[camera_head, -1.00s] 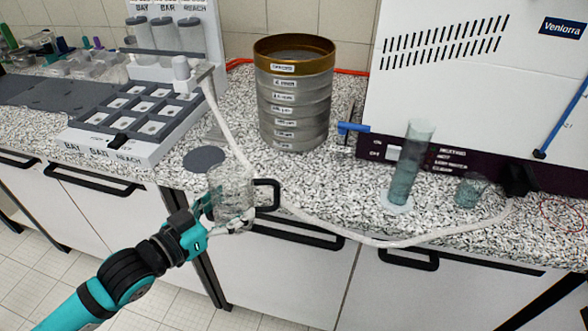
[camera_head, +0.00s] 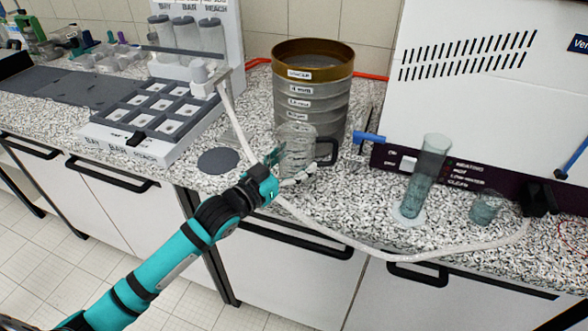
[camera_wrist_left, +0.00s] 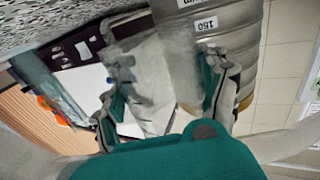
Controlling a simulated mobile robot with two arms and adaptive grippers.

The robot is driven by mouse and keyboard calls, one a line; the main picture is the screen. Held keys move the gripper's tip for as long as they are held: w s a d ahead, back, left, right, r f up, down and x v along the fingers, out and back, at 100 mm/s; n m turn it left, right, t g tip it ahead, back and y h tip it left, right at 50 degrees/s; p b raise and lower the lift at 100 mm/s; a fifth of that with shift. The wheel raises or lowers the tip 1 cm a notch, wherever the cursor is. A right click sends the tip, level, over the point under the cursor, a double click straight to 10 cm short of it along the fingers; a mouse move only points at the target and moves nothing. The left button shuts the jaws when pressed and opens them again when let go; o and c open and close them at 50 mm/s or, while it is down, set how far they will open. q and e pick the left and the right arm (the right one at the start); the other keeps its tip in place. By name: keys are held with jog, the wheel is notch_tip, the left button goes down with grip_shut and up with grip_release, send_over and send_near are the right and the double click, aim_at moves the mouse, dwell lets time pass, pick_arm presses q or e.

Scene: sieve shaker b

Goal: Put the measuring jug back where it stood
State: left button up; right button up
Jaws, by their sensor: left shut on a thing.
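The measuring jug (camera_head: 296,150) is clear with a dark handle on its right side. It is upright in the head view, in front of the sieve stack. My left gripper (camera_head: 288,168) is shut on the jug, with a finger on either side of it. The jug also fills the middle of the left wrist view (camera_wrist_left: 155,75), between the two fingers. A dark grey round pad (camera_head: 218,161) lies bare on the counter to the left of the jug. I cannot tell whether the jug's base touches the counter. My right gripper is out of view.
The sieve stack (camera_head: 312,75) with a brass top stands right behind the jug. A pale hose (camera_head: 350,241) runs along the counter's front. A measuring cylinder (camera_head: 425,175) and a small beaker (camera_head: 486,207) stand to the right. A compartment tray (camera_head: 110,133) lies to the left.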

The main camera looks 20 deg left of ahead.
pick_arm(q)
jog(key=shift+w+f, duration=0.1)
jog(key=shift+f, duration=1.65)
jog(key=shift+f, duration=0.1)
jog(key=shift+f, duration=0.15)
jog(key=o, duration=1.3)
jog(key=shift+o, duration=0.2)
jog(key=shift+r, duration=0.35)
jog(key=b+v, duration=0.1)
jog(key=v, duration=1.1)
